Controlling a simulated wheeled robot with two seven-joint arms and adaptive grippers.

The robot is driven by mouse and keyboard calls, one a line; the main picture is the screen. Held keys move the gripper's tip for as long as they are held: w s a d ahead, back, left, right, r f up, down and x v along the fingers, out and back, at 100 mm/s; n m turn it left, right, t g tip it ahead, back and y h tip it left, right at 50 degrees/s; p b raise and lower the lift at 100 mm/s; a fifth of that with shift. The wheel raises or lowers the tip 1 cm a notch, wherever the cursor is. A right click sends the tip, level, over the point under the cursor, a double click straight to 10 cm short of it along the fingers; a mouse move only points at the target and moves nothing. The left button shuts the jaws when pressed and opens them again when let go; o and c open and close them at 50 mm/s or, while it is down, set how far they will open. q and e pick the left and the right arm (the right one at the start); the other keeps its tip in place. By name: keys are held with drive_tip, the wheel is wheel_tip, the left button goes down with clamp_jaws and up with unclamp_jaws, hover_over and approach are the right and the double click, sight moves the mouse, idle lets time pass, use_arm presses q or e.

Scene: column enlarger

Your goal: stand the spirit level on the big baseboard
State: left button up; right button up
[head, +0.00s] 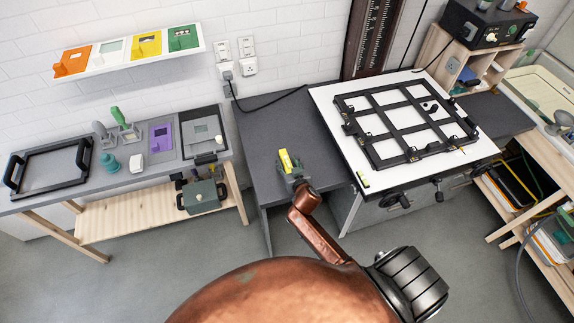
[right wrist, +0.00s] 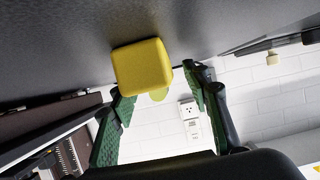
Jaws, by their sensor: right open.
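A small yellow block (head: 286,160), which looks like the spirit level, is at the dark grey worktop left of the big white baseboard (head: 330,112). My right gripper (head: 291,172) is at this block, its fingers open. In the right wrist view the yellow block (right wrist: 142,68) shows large just beyond the open green-padded fingers (right wrist: 163,92), close to the grey surface. I cannot tell whether a finger touches it. A rounded yellow part shows behind it. A black frame easel (head: 405,122) covers much of the baseboard. My left gripper is out of view.
A small yellow-green piece (head: 363,180) sits at the baseboard's near left corner. Black knobs (head: 394,200) stick out below its front edge. A cable (head: 262,107) lies along the worktop's back. A bench (head: 110,185) with several items stands left.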

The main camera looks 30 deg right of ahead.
drive_tip(key=shift+c, duration=0.2)
drive_tip(key=shift+w+r, duration=0.1)
clamp_jaws()
